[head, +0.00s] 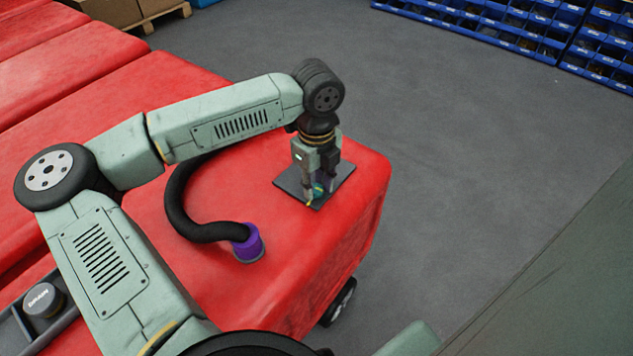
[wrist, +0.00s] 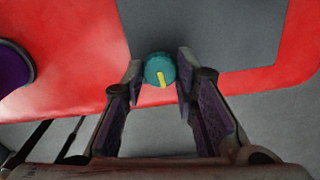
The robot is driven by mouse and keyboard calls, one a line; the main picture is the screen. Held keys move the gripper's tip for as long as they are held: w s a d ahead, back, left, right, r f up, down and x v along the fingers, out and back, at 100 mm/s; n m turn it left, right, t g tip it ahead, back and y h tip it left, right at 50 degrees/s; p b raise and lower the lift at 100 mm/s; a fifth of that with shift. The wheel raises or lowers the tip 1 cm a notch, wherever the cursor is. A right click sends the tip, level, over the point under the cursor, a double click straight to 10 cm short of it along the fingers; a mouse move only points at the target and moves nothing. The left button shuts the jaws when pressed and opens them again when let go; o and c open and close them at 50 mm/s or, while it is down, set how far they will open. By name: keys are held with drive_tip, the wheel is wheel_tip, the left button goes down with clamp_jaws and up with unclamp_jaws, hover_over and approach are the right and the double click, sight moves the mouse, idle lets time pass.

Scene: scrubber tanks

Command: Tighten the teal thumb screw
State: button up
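The teal thumb screw (wrist: 160,70) has a round head with a yellow stripe. In the wrist view it sits between my two fingertips, near the edge of a dark grey plate (wrist: 200,30). My gripper (wrist: 162,78) is open, with a finger on either side of the screw head and only narrow gaps. Contact with the head cannot be made out. In the head view my gripper (head: 319,190) points down at the dark plate (head: 290,182) on the red tank. The teal screw (head: 318,189) is partly hidden there by the fingers.
The red tank top (head: 230,290) carries a purple collar (head: 249,243) with a black hose, left of the plate. Other red tanks (head: 70,75) stand to the left. Blue bin racks (head: 500,25) are at the back. Grey floor lies clear to the right.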

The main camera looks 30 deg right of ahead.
clamp_jaws()
drive_tip(key=shift+f+b, duration=0.1)
drive_tip(key=shift+b, duration=0.25)
drive_tip(key=shift+f+m+b, duration=0.1)
drive_tip(key=shift+m+b, duration=0.5)
drive_tip(key=shift+b, duration=0.2)
drive_tip(key=m+b, duration=0.2)
drive_tip(key=b, duration=0.1)
drive_tip(key=shift+f, duration=0.1)
drive_tip(key=m+b, duration=0.4)
drive_tip(key=shift+m+b, duration=0.35)
drive_tip(key=shift+m, duration=0.05)
drive_tip(key=m+b, duration=0.2)
drive_tip(key=m, duration=0.1)
drive_tip(key=m+b, duration=0.1)
drive_tip(key=m, duration=0.1)
drive_tip(key=shift+w+r, duration=0.1)
drive_tip(key=shift+r, duration=0.15)
drive_tip(key=m+b, duration=0.1)
drive_tip(key=m, duration=0.4)
drive_tip(key=shift+r+m, duration=0.15)
drive_tip(key=shift+m, duration=0.25)
